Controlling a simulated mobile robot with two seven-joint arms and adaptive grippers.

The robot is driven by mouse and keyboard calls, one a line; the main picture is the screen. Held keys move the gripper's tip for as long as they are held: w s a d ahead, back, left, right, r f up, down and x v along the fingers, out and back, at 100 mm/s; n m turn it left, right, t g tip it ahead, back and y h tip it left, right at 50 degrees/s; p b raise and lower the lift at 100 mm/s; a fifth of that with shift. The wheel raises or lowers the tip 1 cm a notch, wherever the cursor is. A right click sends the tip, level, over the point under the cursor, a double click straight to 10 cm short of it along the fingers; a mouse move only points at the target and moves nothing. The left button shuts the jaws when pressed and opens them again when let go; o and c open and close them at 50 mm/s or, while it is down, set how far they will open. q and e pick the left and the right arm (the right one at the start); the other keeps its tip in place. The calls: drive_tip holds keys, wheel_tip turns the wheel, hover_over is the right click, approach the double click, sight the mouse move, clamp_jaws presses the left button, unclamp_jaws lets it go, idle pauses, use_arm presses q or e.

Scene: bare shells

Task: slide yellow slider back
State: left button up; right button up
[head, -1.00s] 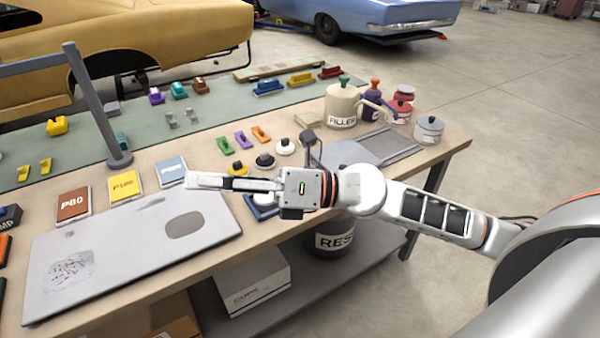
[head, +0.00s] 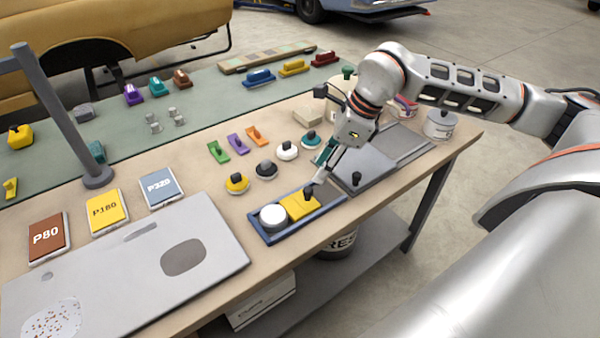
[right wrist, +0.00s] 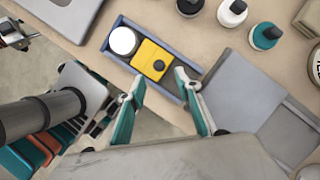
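The yellow slider (head: 299,206) is a flat block with a black knob. It sits in a blue-rimmed tray (head: 265,240), right of a white round disc (head: 272,217). The right wrist view also shows the slider (right wrist: 150,60) and disc (right wrist: 123,41), with bare grey tray floor right of the slider. My right gripper (head: 318,184) is low over the slider's right part. In the right wrist view its teal-sided fingers (right wrist: 159,82) are apart with nothing between the tips; contact with the slider or knob is unclear. A pale mechanism at that view's left edge may be my left gripper (right wrist: 14,36).
A grey board (head: 215,225) lies left of the tray. A grey panel (head: 365,168) lies close on its right. Black, white, teal and yellow knobbed pucks (head: 237,184) stand behind it. The table's front edge is near the tray.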

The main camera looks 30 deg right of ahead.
sight(309, 188)
drive_tip(key=x, duration=0.4)
drive_tip(key=shift+s+a+f, duration=0.1)
drive_tip(key=shift+s, duration=0.1)
drive_tip(key=shift+p+x, duration=0.3)
drive_tip(key=shift+x, duration=0.85)
use_arm(q)
drive_tip(key=shift+s, duration=0.7)
use_arm(e)
drive_tip(key=shift+w+a+f, duration=0.15)
drive_tip(key=shift+w+f, duration=0.15)
drive_tip(key=shift+f, duration=0.2)
clamp_jaws()
use_arm(q)
drive_tip(key=shift+s+f, duration=0.1)
